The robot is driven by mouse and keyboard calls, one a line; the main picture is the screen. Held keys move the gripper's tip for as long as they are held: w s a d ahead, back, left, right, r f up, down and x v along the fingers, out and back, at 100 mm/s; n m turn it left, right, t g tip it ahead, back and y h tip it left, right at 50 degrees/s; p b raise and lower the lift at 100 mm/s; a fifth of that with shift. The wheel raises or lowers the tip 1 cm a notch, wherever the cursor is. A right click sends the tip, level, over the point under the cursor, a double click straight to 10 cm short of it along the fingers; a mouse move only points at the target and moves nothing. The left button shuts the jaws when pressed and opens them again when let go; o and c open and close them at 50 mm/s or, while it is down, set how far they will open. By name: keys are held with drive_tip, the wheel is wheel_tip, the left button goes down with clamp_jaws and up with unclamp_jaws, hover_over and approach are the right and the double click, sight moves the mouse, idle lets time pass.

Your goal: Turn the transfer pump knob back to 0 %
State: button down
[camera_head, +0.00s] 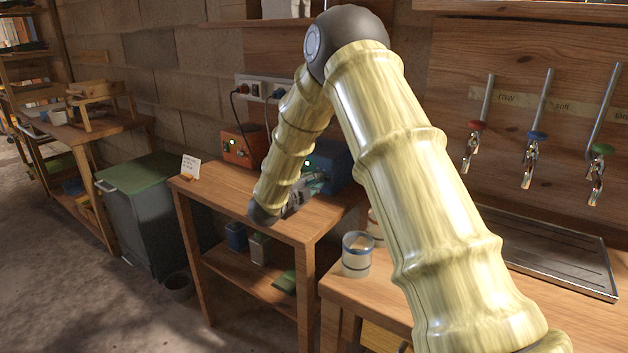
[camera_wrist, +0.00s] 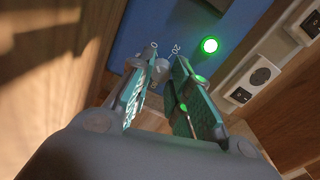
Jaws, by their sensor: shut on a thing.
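The transfer pump is a blue box (camera_head: 329,160) on the wooden side bench, partly hidden behind my forearm and gripper. Its blue face (camera_wrist: 185,30) shows in the wrist view with a lit green lamp (camera_wrist: 210,45) and the dial marks "0" and "20". The grey knob (camera_wrist: 161,68) sits between my fingers just below these marks. My gripper (camera_wrist: 163,82) is shut on the knob, one teal-padded finger on each side. In the head view my gripper (camera_head: 306,188) is at the front of the blue box. Which mark the knob points at cannot be told.
An orange box (camera_head: 240,148) with cables stands left of the blue box, below wall sockets (camera_head: 258,90). A small white card (camera_head: 190,166) stands at the bench's left end. A cup (camera_head: 357,254) and a metal drip tray (camera_head: 560,255) are on the right counter.

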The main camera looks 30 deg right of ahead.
drive_tip(key=shift+s+f, duration=0.15)
drive_tip(key=shift+f, duration=0.1)
drive_tip(key=c, duration=1.3)
unclamp_jaws()
drive_tip(key=shift+d+r, duration=0.1)
drive_tip(key=shift+r, duration=0.1)
drive_tip(key=shift+a, duration=0.25)
drive_tip(key=v, duration=1.1)
drive_tip(key=shift+s+a, duration=0.1)
drive_tip(key=shift+a, duration=0.2)
